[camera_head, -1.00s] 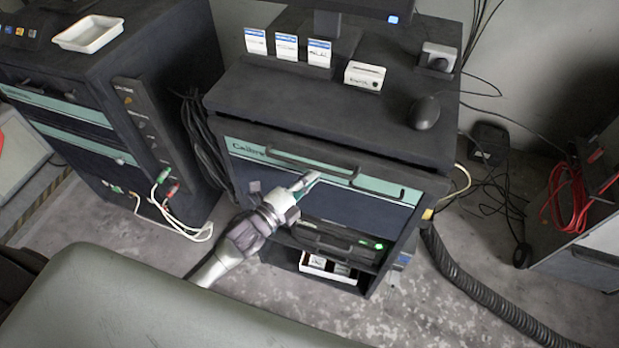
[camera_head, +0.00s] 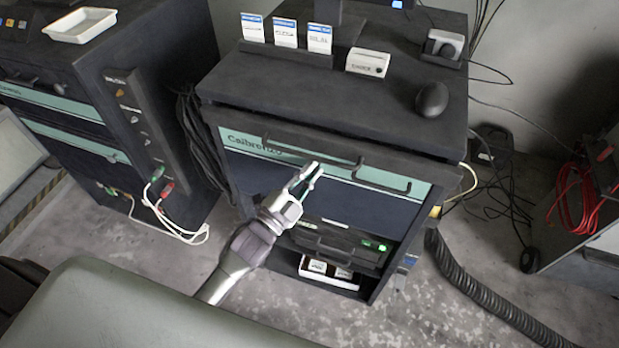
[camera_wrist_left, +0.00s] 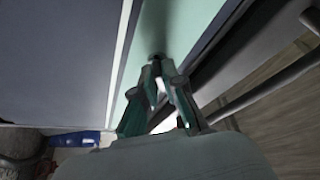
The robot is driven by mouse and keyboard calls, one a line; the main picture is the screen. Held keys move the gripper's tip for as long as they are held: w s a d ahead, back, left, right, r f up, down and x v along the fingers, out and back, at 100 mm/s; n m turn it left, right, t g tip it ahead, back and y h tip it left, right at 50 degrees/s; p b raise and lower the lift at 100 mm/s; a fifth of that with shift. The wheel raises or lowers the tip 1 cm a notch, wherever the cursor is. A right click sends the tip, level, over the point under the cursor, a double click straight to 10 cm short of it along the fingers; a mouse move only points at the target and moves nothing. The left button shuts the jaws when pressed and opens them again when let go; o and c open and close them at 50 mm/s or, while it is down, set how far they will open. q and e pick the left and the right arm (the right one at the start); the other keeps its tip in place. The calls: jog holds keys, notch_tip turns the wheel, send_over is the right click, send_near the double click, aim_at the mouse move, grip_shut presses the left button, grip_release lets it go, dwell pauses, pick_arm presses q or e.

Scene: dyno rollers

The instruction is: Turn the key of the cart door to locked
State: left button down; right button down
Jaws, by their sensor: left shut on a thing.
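The cart (camera_head: 300,105) stands in the middle of the head view. Its front has a teal strip (camera_head: 385,177) with dark handles and a dark blue door panel (camera_head: 260,178) below. My left gripper (camera_head: 312,170) reaches up from below, with its fingertips at the teal strip. In the left wrist view my left gripper (camera_wrist_left: 158,78) points at a small dark round part on the teal surface, the key (camera_wrist_left: 157,57). The fingers are shut on it and mostly cover it, so its turned angle cannot be told. The key is hidden behind the fingertips in the head view.
A dark handle bar (camera_head: 310,152) runs close above the fingers. A second cabinet (camera_head: 75,110) with plugged cables stands at the left. A corrugated hose (camera_head: 470,290) lies on the floor at the right. A computer mouse (camera_head: 432,99) sits on the cart top.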

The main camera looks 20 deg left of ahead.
pick_arm(q)
jog(key=shift+d+f+n+t+y+b, duration=0.1)
jog(key=shift+n+t+y+b, duration=0.7)
jog(key=shift+n, duration=1.55)
jog(key=shift+d+n+t+y+b, duration=0.15)
jog(key=shift+n+y+b, duration=0.15)
jog(key=shift+n+y, duration=1.6)
jog(key=shift+a+f+n+t+y+b, duration=0.1)
jog(key=shift+n+t+y+b, duration=0.4)
jog(key=shift+n, duration=2.65)
jog(key=c, duration=1.3)
grip_release()
jog(key=shift+r, duration=0.1)
jog(key=shift+o, duration=0.2)
jog(key=v, duration=1.2)
jog(key=shift+d, duration=0.1)
